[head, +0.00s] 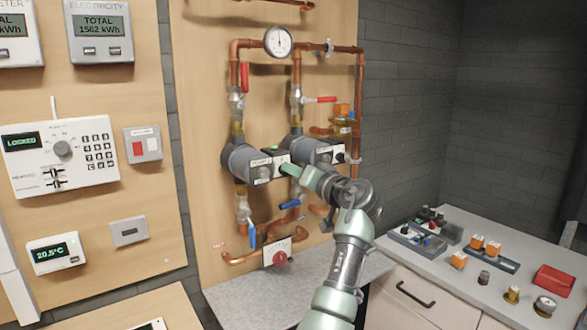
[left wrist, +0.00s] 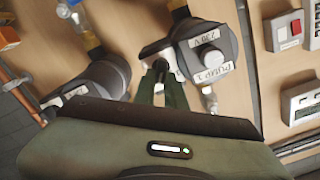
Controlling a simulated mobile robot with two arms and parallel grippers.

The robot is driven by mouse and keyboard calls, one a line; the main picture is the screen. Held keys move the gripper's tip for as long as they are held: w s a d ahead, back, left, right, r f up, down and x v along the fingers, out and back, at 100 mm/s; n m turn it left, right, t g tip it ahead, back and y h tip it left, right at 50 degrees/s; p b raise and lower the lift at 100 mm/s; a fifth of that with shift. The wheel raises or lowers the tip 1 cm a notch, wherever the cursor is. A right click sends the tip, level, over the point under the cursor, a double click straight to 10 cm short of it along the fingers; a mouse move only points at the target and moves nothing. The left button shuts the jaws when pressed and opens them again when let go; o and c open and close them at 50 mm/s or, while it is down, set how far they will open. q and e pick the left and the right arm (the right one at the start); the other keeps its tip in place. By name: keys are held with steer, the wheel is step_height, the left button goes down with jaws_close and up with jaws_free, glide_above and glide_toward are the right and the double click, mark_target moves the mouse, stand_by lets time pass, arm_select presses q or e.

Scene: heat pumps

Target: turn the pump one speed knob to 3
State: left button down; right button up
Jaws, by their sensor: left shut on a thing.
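Pump one (head: 240,160) is the left of two grey pumps on the wooden board. Its front has a label and a pale round cap (head: 263,172). It also shows in the left wrist view (left wrist: 222,40), with its label upside down and the cap (left wrist: 213,57) clear of my fingers. My left gripper (head: 287,169) reaches the right side of the pump's front. In the left wrist view its fingers (left wrist: 161,68) are close together at the dark control box beside the label, shut on the speed knob. The fingers hide the knob, so its setting cannot be read. My right gripper is not in view.
Pump two (head: 311,148) stands close on the right, with a black knob (head: 340,158). Copper pipes and red and blue valve levers surround the pumps. A white control panel (head: 62,158) hangs at left. A counter (head: 490,265) with small parts stands at right.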

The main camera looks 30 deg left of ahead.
arm_select(q)
steer(key=shift+r+m+p, duration=0.1)
steer(key=shift+m+p, duration=0.25)
steer(key=shift+m, duration=0.85)
steer(key=shift+w, duration=0.1)
steer(key=c, duration=1.5)
jaws_free()
steer(key=shift+a, duration=0.1)
steer(key=shift+o, duration=0.2)
steer(key=b+v, duration=0.2)
steer(key=v, duration=0.5)
steer(key=shift+d+b, duration=0.35)
steer(key=shift+b, duration=0.05)
